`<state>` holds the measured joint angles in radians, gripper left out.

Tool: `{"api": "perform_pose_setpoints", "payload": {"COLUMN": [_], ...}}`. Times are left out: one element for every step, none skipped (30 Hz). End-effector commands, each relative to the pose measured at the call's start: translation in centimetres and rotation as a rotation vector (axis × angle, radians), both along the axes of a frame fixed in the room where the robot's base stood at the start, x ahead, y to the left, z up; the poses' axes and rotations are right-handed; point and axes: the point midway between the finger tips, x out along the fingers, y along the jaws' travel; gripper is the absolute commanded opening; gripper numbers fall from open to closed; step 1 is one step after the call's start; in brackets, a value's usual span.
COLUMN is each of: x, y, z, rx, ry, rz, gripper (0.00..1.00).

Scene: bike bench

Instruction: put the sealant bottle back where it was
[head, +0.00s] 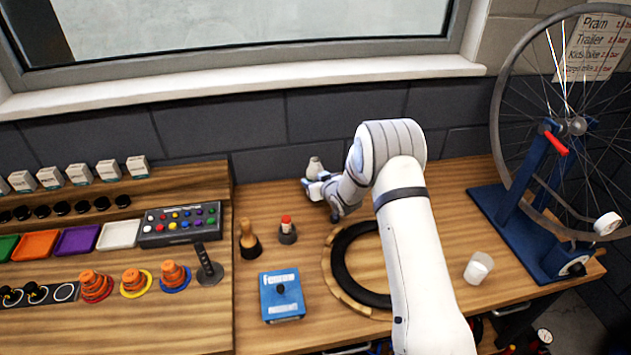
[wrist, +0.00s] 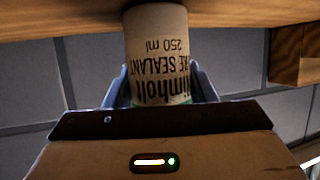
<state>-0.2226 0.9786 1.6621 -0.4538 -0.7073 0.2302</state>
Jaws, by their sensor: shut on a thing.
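The sealant bottle (head: 315,166) is pale, with a narrower top, and stands up out of my gripper at the back of the bench. My gripper (head: 322,187) is shut around it, left of my bent arm. In the wrist view the bottle (wrist: 158,50) sits between the two fingers, its label upside down, reading "Nimholt", "SEALANT" and "250 ml". Its far end there meets the wood at the top of the picture; I cannot tell whether it touches. The gripper hides its lower part in the head view.
A white cup (head: 478,267) and a blue wheel stand (head: 520,235) are right. Bench behind the ring is clear.

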Motion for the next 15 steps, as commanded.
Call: {"api": "perform_pose_setpoints", "payload": {"x": [0.00,0.00,0.01,-0.02,-0.01,-0.02,-0.02,-0.02,-0.03,-0.03,-0.03,-0.03,-0.03,-0.03,-0.02], "y": [0.02,0.03,0.04,0.04,0.04,0.05,0.05,0.06,0.06,0.06,0.07,0.07,0.07,0.09,0.09], "z": [-0.09,-0.19,-0.30,-0.30,-0.21,-0.19,-0.19,-0.19,-0.19,-0.19,-0.18,-0.18,-0.18,-0.17,-0.17], "rx": [0.001,0.001,0.001,0.000,0.000,0.000,0.000,0.000,0.000,0.000,0.000,0.000,0.000,0.000,0.000], "ry": [-0.001,-0.001,-0.001,0.000,0.000,0.000,0.000,0.000,0.000,0.000,0.000,0.000,0.000,0.000,0.000], "rz": [0.000,0.000,0.000,0.001,0.001,0.001,0.001,0.001,0.001,0.001,0.001,0.001,0.001,0.001,0.001], "gripper": [0.22,0.22,0.22,0.51,0.54,0.57,0.60,0.62,0.65,0.68,0.70,0.72,0.72,0.72,0.72]}}
